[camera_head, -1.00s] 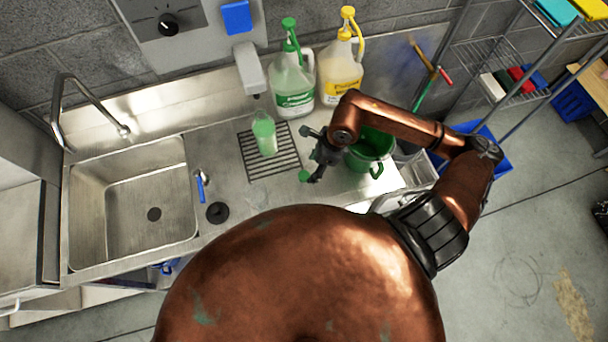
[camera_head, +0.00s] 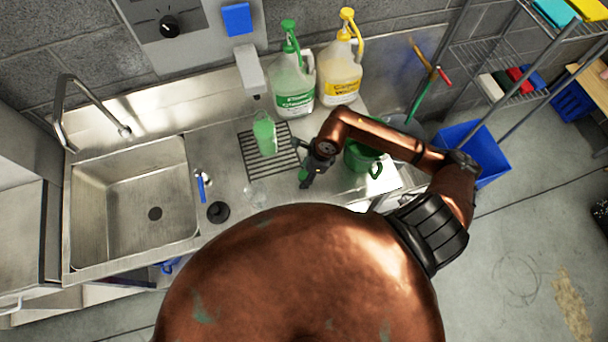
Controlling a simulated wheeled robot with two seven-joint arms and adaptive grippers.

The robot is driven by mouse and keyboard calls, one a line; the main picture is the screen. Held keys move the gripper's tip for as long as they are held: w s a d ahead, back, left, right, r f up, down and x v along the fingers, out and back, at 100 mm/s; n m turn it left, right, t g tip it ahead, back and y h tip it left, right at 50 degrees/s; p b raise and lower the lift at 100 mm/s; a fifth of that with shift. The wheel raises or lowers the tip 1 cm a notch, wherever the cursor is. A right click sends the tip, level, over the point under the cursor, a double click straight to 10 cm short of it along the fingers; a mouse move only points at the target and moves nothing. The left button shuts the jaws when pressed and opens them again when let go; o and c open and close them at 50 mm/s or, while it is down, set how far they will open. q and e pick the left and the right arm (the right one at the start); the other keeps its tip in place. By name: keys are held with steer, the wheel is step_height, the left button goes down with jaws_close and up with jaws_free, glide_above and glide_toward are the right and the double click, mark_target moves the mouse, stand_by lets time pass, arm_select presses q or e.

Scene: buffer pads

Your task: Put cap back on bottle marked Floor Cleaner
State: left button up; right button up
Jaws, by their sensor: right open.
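A large jug with a green label and green pump top (camera_head: 294,85) stands at the back of the counter. Its label is small, and seems to read as a cleaner. A smaller clear bottle with green liquid (camera_head: 265,137) stands on the drain rack. A small green piece (camera_head: 303,174), likely the cap, shows on the counter at my right gripper's fingers, partly covered by them. I cannot tell whether the fingers touch the green piece. My left gripper is out of view.
A yellow-labelled jug (camera_head: 340,75) stands beside the green one. A green bucket (camera_head: 363,158) sits right of my gripper, under my forearm. The steel sink (camera_head: 130,215) is at left, with a blue-handled tool (camera_head: 200,183) and a black disc (camera_head: 218,211) right of it.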

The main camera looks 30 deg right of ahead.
steer(key=c, duration=0.8)
steer(key=shift+r, duration=0.1)
